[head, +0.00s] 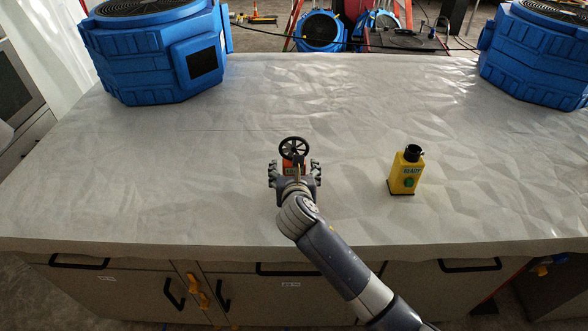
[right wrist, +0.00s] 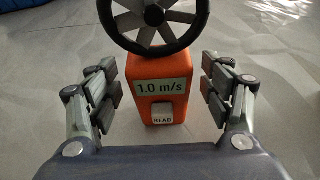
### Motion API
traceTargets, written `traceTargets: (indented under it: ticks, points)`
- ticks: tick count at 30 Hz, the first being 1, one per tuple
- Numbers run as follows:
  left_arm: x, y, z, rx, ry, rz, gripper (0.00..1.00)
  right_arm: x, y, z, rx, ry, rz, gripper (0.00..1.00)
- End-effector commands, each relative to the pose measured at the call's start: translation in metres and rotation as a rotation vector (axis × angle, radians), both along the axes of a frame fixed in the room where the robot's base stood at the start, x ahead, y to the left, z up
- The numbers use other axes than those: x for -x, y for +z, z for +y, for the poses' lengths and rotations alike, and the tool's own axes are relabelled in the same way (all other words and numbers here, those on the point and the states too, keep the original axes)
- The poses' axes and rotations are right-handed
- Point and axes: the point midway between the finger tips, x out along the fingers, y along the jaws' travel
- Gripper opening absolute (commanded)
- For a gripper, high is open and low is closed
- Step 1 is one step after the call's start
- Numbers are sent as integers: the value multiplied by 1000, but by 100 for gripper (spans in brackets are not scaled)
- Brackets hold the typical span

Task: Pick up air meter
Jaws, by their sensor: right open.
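The air meter (head: 293,150) stands upright on the covered counter in the head view, with a black fan wheel above an orange body. In the right wrist view the air meter (right wrist: 157,95) shows a display reading 1.0 m/s and a grey READ button. My right gripper (head: 294,170) is open around it. In the right wrist view the fingers of my right gripper (right wrist: 162,90) are on both sides of the orange body, with a gap on each side. The lower back of the air meter is hidden by my gripper in the head view. My left gripper is not in view.
Large blue blowers stand at the back left (head: 150,60) and back right (head: 535,60). The counter's middle is otherwise clear. Its front edge runs below my right arm.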

Motion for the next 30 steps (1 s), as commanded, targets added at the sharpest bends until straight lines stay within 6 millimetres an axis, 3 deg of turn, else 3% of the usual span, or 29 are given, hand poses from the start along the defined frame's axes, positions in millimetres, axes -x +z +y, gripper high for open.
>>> traceTargets:
  ticks: [5, 12, 23, 30]
  points:
    - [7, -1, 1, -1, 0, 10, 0, 0, 0, 0, 0, 0, 0, 73]
    - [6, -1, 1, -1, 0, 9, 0, 0, 0, 0, 0, 0, 0, 23]
    - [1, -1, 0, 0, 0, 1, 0, 0, 2, 0, -1, 0, -1, 19]
    - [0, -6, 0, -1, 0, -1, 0, -1, 28, 0, -1, 0, -7, 19]
